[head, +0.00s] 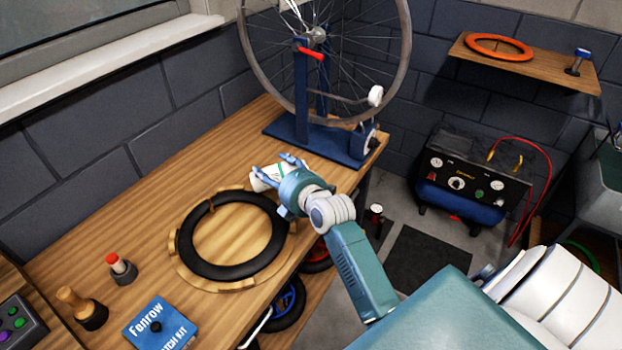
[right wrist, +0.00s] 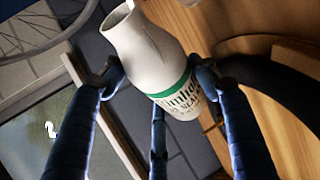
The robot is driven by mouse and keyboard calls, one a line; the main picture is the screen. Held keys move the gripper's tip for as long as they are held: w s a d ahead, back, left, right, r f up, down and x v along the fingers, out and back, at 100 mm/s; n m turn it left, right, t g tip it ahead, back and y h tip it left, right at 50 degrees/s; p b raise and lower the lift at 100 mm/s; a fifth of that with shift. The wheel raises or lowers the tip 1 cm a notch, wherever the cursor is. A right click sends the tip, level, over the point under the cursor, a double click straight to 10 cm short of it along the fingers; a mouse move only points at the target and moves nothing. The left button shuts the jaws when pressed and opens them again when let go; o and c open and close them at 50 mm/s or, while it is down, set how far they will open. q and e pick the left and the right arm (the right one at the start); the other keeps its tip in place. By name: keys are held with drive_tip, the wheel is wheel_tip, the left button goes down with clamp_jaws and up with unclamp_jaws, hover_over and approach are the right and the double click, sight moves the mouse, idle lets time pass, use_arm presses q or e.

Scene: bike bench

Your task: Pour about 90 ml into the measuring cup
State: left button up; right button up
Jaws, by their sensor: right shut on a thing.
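My right gripper (head: 276,172) is over the bench near the truing stand and is shut on a white bottle (head: 263,180). In the right wrist view the bottle (right wrist: 155,55) has a narrower neck, a green band and dark lettering, and the blue fingers close around its body. The bottle looks tilted in the head view, and the gripper hides part of it. I cannot make out a measuring cup in either view. My left gripper is not in view.
A black tyre (head: 190,265) lies on a round wooden holder (head: 180,278) on the bench (head: 135,230). A truing stand (head: 303,132) with a wheel is behind the gripper. A red-capped bottle (head: 121,268), a wooden-handled tool (head: 84,307) and a blue patch kit box (head: 160,328) stand front left.

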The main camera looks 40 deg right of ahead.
sight(282, 165)
drive_tip(key=shift+d, duration=0.2)
idle(0.4)
drive_tip(key=shift+s+d+r+m+t+y+b, duration=0.15)
drive_tip(key=shift+r+m+t+y+b, duration=0.4)
drive_tip(key=shift+r+m, duration=0.35)
idle(1.2)
drive_tip(key=shift+s+d, duration=0.1)
drive_tip(key=shift+d, duration=0.05)
idle(0.3)
drive_tip(key=shift+d+r+m+b, duration=0.2)
drive_tip(key=shift+m+b, duration=0.1)
drive_tip(key=shift+m, duration=0.1)
idle(0.4)
drive_tip(key=shift+s+d+r+m+t+b, duration=0.2)
drive_tip(key=shift+r+m+t+b, duration=0.1)
drive_tip(key=shift+m+t+b, duration=0.1)
idle(0.7)
